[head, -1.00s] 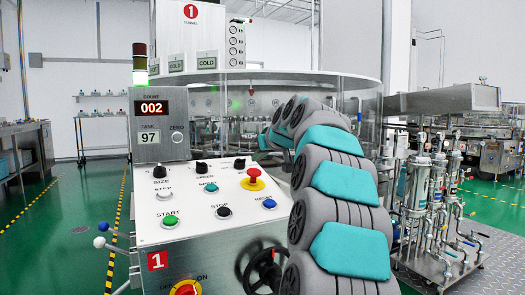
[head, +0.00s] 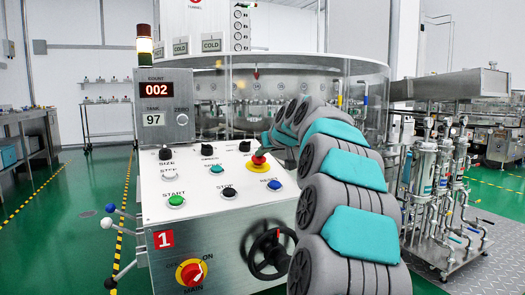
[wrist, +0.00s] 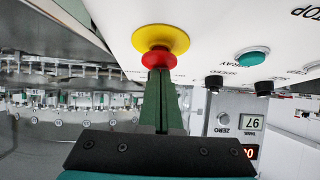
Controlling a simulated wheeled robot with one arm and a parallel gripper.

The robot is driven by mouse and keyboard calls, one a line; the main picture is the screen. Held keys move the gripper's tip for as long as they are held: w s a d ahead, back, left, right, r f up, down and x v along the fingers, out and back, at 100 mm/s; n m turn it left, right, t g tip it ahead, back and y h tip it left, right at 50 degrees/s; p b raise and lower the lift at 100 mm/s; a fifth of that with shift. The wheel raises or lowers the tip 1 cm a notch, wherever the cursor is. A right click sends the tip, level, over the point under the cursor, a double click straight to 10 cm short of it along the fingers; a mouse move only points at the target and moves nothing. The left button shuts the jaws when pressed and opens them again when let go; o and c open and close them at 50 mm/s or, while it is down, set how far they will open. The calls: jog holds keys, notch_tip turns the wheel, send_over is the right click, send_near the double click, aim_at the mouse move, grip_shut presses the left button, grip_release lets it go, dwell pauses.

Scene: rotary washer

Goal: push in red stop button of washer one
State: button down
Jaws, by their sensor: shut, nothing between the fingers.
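The red stop button (head: 258,160) is a red mushroom knob on a yellow collar, on the sloped white control panel (head: 205,204) of the washer marked with a red 1 (head: 163,239). In the wrist view the red knob (wrist: 159,61) sits below its yellow collar (wrist: 160,38). My gripper (wrist: 158,73) is shut and empty, its dark green fingertips against the face of the red knob. In the head view my arm comes from the right and the gripper (head: 262,151) partly covers the button. How deep the knob is pressed cannot be told.
A teal button (head: 217,170), black selector knobs, a green START button (head: 176,200), a black STOP button (head: 228,192) and a blue button (head: 274,184) surround it. A black handwheel (head: 272,254) and a red-yellow main switch (head: 191,272) are below. The display (head: 166,90) reads 002.

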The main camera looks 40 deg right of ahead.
jog(key=shift+f, duration=0.15)
jog(key=w+r+p+v, duration=0.1)
jog(key=r+p+v, duration=0.1)
jog(key=v, duration=1.1)
jog(key=shift+d+r, duration=0.25)
jog(key=shift+r, duration=0.1)
jog(key=shift+w, duration=0.2)
jog(key=s+a+f+n+g+y+p, duration=0.1)
jog(key=s+a+f+g+y+p, duration=0.15)
jog(key=a+f, duration=0.8)
jog(key=s+a+f+n+g+y+p, duration=0.1)
jog(key=s+a+f+n+g+y, duration=0.35)
jog(key=a, duration=1.05)
jog(key=s+a+f+m+g+h+p, duration=0.1)
jog(key=s+a+f+g+h, duration=0.1)
jog(key=s+a+f, duration=0.3)
jog(key=s+a+f+m+g+h+p, duration=0.1)
jog(key=s+a+f+g, duration=0.3)
jog(key=s+f, duration=1)
jog(key=s+h+p, duration=0.1)
jog(key=s, duration=0.6)
jog(key=shift+s+a+f+m, duration=0.15)
jog(key=shift+s+a+m, duration=0.05)
jog(key=shift+a+m, duration=0.2)
